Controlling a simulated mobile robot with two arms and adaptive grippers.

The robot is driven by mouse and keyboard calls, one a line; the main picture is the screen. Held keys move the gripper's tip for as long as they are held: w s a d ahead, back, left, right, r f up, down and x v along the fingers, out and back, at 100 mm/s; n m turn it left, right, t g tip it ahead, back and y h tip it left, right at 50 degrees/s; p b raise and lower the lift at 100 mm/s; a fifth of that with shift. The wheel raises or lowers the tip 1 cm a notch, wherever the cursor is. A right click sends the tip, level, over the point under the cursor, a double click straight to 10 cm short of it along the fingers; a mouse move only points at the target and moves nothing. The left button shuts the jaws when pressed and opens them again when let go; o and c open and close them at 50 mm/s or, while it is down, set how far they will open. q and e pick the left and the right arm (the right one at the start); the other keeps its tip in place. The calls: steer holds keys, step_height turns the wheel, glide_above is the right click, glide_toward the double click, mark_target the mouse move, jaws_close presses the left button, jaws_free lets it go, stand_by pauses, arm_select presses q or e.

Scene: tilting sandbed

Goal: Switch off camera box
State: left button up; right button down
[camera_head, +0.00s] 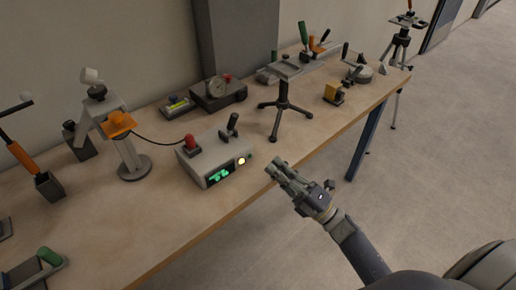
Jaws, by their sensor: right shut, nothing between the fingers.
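The camera box (214,157) is a light grey box on the wooden bench. Its front has a lit green display (219,174) and a glowing round yellowish light (241,160). On its top are a red knob (191,142) and a dark lever or switch (232,124). My right gripper (276,168) is shut and empty, just to the right of the box near the bench's front edge, apart from the box. My left gripper is not in view.
A small black stand (282,105) stands behind and right of the box. A grey stand with an orange part (120,124) is to its left, joined by a dark cable. A gauge box (218,93) is behind. Bare bench (190,215) lies in front.

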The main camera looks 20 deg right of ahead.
steer(key=p, duration=0.3)
glide_toward(231, 124)
steer(key=f+x, duration=0.1)
steer(key=x, duration=0.4)
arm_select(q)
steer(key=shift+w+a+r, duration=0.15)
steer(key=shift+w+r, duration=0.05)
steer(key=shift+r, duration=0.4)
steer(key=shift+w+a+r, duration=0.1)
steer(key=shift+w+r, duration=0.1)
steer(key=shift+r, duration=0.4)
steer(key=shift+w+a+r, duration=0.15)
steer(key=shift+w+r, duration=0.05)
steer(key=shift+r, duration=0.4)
arm_select(e)
steer(key=shift+x, duration=0.8)
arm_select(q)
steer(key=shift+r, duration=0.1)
arm_select(e)
steer(key=shift+s+r, duration=0.1)
steer(key=shift+r, duration=0.05)
